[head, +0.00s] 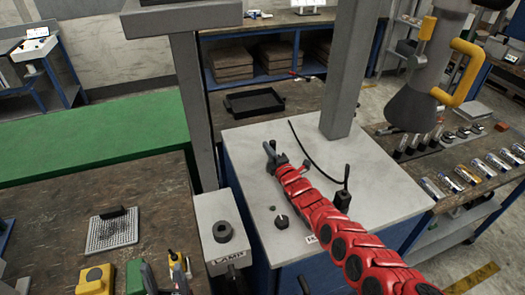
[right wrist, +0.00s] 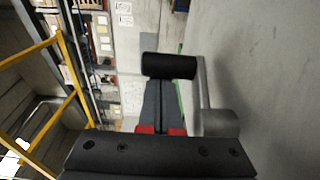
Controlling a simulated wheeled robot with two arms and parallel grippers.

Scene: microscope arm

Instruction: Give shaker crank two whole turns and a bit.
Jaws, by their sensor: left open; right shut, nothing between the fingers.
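The crank shows in the right wrist view as a black cylindrical handle (right wrist: 170,66) on a grey arm with a rounded grey hub (right wrist: 215,122). I cannot pick the crank out for sure in the head view. My right gripper (head: 270,150), at the end of the red arm, is over the pale bench top. Its fingers (right wrist: 160,108) are shut with nothing between them. The handle overlaps their tips in the right wrist view; I cannot tell whether they touch. My left gripper (head: 164,276) is open at the bottom of the head view, partly cut off.
The pale bench top (head: 250,150) carries a small dial (head: 281,221), a black upright part (head: 343,190) and a grey post (head: 343,75). A lamp box (head: 222,238) stands left. A black tray (head: 255,103) lies behind.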

